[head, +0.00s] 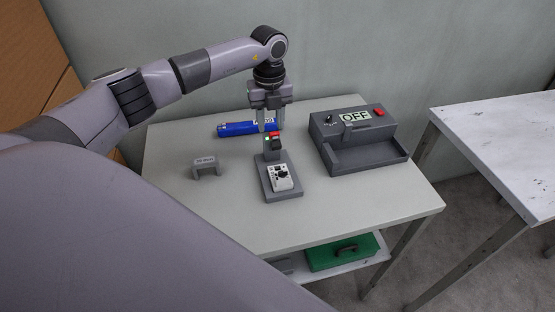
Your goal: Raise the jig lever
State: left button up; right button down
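The grey jig (283,194) stands on the table, with a flat base and an upright post at its back. A small white part with a black knob (281,177) sits on the base. A lever with a red and black end (275,140) shows at the top of the post. My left gripper (271,129) points straight down over the post, its two fingers apart, with their tips close to the lever's end. Whether they touch it I cannot tell. My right gripper is not in view.
A blue cylinder (232,129) lies behind the jig. A small grey bracket-shaped stand (205,166) is to the left. A grey box with an OFF display (355,116), red button and open tray is to the right. A green case (341,253) sits on the lower shelf. A second table (500,140) is at right.

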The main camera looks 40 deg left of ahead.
pick_arm(q)
jog(key=shift+r, duration=0.1)
notch_tip(320, 180, up, 4)
jog(key=p, duration=0.3)
jog(key=shift+p, duration=0.3)
grip_shut()
dwell(1.4)
